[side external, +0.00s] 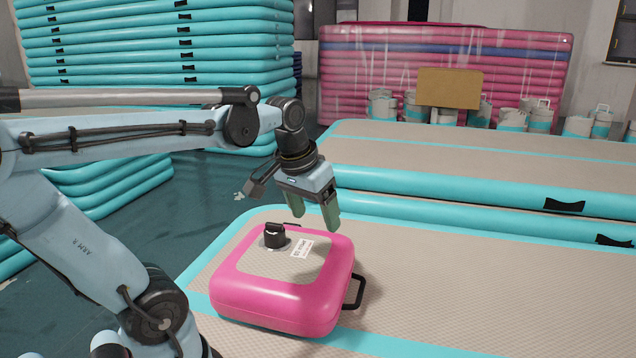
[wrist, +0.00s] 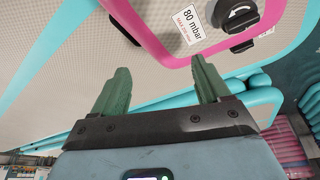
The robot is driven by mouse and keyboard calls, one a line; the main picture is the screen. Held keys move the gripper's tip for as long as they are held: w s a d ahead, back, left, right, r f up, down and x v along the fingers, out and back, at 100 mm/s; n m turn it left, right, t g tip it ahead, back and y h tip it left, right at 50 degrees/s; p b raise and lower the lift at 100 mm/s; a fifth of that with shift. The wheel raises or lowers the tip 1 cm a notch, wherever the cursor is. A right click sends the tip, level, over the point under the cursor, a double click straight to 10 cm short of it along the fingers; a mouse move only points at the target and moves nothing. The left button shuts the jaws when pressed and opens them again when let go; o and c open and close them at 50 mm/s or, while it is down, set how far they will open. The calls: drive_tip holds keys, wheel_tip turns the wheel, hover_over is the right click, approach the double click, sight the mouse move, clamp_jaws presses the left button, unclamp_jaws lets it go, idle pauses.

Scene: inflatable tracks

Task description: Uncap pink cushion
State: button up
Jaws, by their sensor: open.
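The pink cushion (side external: 282,312) lies flat on the grey and turquoise inflatable track. Its black cap (side external: 274,235) sits upright on the grey top panel, beside a white label (side external: 303,249). In the wrist view the cap (wrist: 232,13) is at the top right, with a white curved arrow on it, and the label (wrist: 188,25) reads 80 mbar. My gripper (side external: 316,222) is open and empty, with green fingers pointing down. It hovers above the cushion's far right part, to the right of the cap and apart from it. The fingertips also show in the wrist view (wrist: 160,65).
A black handle (side external: 356,291) sticks out of the cushion's right side. More turquoise-edged tracks (side external: 440,205) lie behind. Stacks of turquoise (side external: 150,45) and pink (side external: 450,65) mats stand at the back, with several grey and turquoise containers (side external: 540,118). The track right of the cushion is clear.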

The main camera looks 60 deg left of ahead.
sight(274, 223)
drive_tip(key=s+a+r+n+g+h, duration=0.1)
drive_tip(key=s+a+r+n+g, duration=0.3)
drive_tip(key=a, duration=0.6)
drive_tip(key=shift+n+t, duration=0.3)
drive_tip(key=shift+f, duration=5.55)
drive_tip(key=c, duration=1.1)
drive_tip(key=shift+o, duration=0.2)
drive_tip(key=m, duration=0.4)
drive_tip(key=shift+m, duration=0.6)
drive_tip(key=m, duration=0.3)
drive_tip(key=shift+m, duration=1.1)
